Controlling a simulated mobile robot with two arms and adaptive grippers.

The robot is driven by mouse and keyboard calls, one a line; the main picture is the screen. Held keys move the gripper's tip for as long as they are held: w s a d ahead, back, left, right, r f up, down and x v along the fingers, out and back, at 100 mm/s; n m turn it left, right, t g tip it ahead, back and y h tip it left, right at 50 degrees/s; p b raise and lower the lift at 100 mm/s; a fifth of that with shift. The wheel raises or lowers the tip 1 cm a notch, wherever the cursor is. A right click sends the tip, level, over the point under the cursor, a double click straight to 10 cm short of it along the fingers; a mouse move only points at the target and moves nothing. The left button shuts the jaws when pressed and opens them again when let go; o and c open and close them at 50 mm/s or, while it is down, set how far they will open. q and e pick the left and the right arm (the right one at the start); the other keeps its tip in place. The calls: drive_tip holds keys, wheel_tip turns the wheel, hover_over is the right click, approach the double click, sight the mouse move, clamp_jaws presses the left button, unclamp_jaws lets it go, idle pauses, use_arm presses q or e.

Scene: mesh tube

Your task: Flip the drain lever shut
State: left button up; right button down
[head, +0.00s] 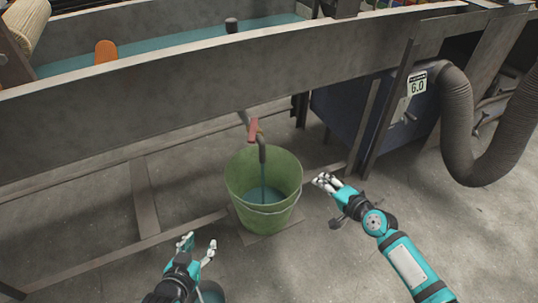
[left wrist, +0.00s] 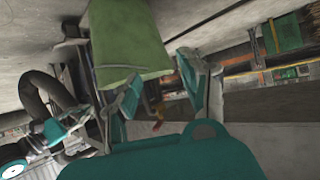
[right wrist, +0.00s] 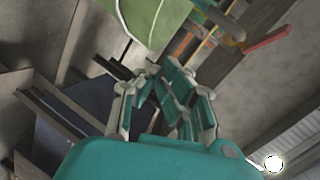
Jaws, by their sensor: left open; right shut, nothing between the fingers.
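The red drain lever (head: 253,129) sits on a drain pipe below the long grey trough. The dark spout (head: 262,152) bends down from it, and a stream of water falls into the green bucket (head: 236,190). In the right wrist view the lever (right wrist: 268,42) shows at the upper right, beyond the fingers. My right gripper (head: 322,181) is shut and empty, just right of the bucket and lower in the picture than the lever. My left gripper (head: 199,243) is open and empty, in front of the bucket to the left. Neither gripper touches the lever.
The grey trough (head: 190,75) with teal water spans the back, on metal legs and a low crossbar. A ribbed hose (head: 455,120) and a cabinet with a "6.0" sign (head: 417,84) stand at the right.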

sight(253, 132)
use_arm(q)
wheel_tip(253, 132, up, 11)
drive_tip(key=t+h+b, duration=0.1)
drive_tip(key=t+b, duration=0.2)
drive_tip(key=b, duration=0.1)
drive_tip(key=shift+s, duration=0.35)
use_arm(e)
drive_tip(key=a+r+m+t+y, duration=0.1)
drive_tip(key=a+r+y, duration=0.3)
drive_tip(key=r, duration=0.7)
drive_tip(key=shift+a, duration=0.6)
use_arm(q)
drive_tip(key=shift+d, duration=0.1)
use_arm(e)
drive_tip(key=shift+w+r, duration=0.1)
drive_tip(key=shift+w, duration=0.05)
use_arm(q)
drive_tip(key=shift+s+a+f+g, duration=0.2)
drive_tip(key=shift+f+g, duration=0.1)
drive_tip(key=shift+f, duration=0.2)
drive_tip(key=shift+s+a+f+g, duration=0.1)
drive_tip(key=shift+s+f+g, duration=0.15)
drive_tip(key=shift+f, duration=0.2)
use_arm(e)
drive_tip(key=s+a+x, duration=0.2)
drive_tip(key=x, duration=1)
drive_tip(key=shift+w+a+r, duration=0.25)
drive_tip(key=shift+w+a, duration=0.05)
drive_tip(key=shift+a, duration=0.15)
